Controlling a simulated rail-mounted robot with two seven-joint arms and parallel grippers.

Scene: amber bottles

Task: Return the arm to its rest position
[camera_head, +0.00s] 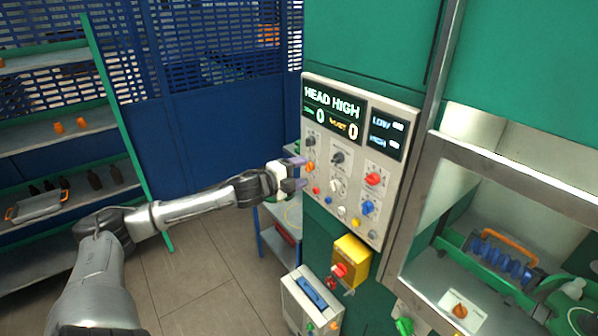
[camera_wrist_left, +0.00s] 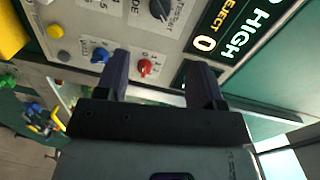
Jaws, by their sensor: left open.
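My left arm reaches in from the left in the head view, and its gripper (camera_head: 297,172) is in front of the left edge of a control panel (camera_head: 388,213). The gripper is open, with its two dark fingers apart and nothing between them. In the left wrist view the open fingers (camera_wrist_left: 162,82) point toward the panel face, with a red knob (camera_wrist_left: 146,67) and a blue knob (camera_wrist_left: 101,55) showing beyond them. I cannot tell whether a fingertip touches the panel. My right gripper is in neither view.
A glazed cabinet (camera_head: 420,215) is at the right. A white box (camera_head: 310,300) stands low in front. Open floor lies between shelf and panel.

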